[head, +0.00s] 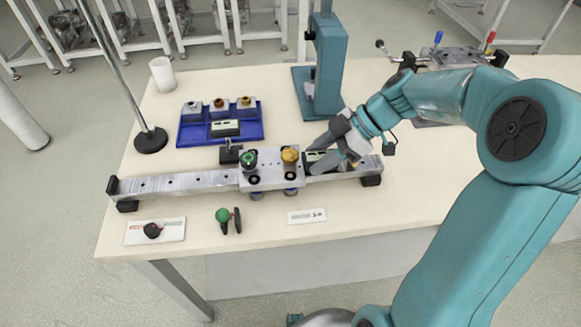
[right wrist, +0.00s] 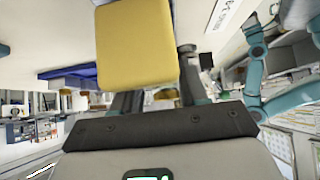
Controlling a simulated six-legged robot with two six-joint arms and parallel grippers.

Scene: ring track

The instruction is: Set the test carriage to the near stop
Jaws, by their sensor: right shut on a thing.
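The test carriage (head: 263,179) is a pale metal block on a long rail (head: 180,184). It sits right of the rail's middle. It carries a green-topped knob (head: 249,158) and a yellow knob (head: 290,155). Dark end stops stand at the rail's left end (head: 112,186) and right end (head: 371,180). My right gripper (head: 311,161) reaches in from the right and is shut on the yellow knob. The knob fills the upper middle of the right wrist view (right wrist: 137,45); the fingertips are partly hidden. My left gripper is not in view.
A blue tray (head: 250,137) with several fittings lies behind the rail. A teal press (head: 328,65) stands behind my right gripper. A pole on a round black base (head: 151,141) stands at the left. A green-knobbed lever (head: 223,217) and a label card (head: 306,216) are in front.

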